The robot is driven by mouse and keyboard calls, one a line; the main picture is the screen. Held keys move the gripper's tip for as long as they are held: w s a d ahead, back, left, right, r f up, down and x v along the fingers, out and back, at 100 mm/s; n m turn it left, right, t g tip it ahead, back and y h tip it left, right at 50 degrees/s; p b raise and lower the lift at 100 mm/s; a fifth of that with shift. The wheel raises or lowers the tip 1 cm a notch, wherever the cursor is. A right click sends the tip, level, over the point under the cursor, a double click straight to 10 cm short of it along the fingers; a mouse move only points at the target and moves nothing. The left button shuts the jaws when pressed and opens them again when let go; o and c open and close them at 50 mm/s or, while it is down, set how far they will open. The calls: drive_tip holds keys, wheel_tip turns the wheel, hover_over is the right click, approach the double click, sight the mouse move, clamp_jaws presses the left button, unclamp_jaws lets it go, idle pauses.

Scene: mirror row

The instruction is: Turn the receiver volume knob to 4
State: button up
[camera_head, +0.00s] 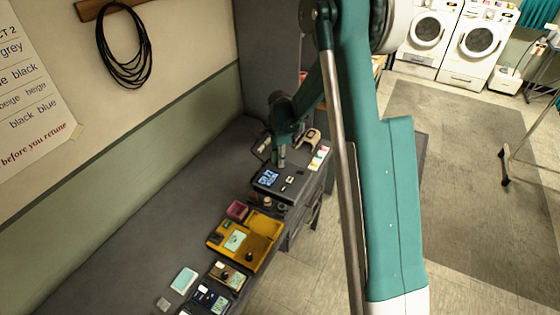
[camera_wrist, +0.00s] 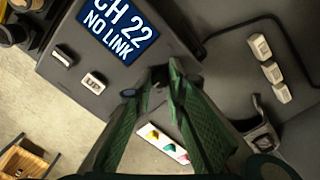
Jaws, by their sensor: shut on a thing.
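The receiver (camera_head: 287,196) is a dark box on the bench, with a blue screen (camera_head: 268,178). In the wrist view the screen (camera_wrist: 118,27) reads "CH 22 NO LINK". Two pale buttons sit below it, one marked "UP" (camera_wrist: 93,82). My gripper (camera_head: 282,163) reaches down to the receiver's top, beyond the screen. In the wrist view my gripper (camera_wrist: 166,76) has its green fingers closed together at the tips around a small dark knob, mostly hidden between them. No pointer or number on the knob can be read.
A card with coloured marks (camera_wrist: 163,143) lies beside the receiver. Three pale blocks (camera_wrist: 271,70) show at the right of the wrist view. A yellow case (camera_head: 262,250) and several small devices stand nearer along the bench. The bench's wall side is clear.

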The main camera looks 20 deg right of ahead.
drive_tip(key=shift+n+b, duration=0.3)
drive_tip(key=shift+n, duration=0.1)
drive_tip(key=o, duration=0.9)
drive_tip(key=shift+r, duration=0.15)
drive_tip(key=shift+r, duration=5.9)
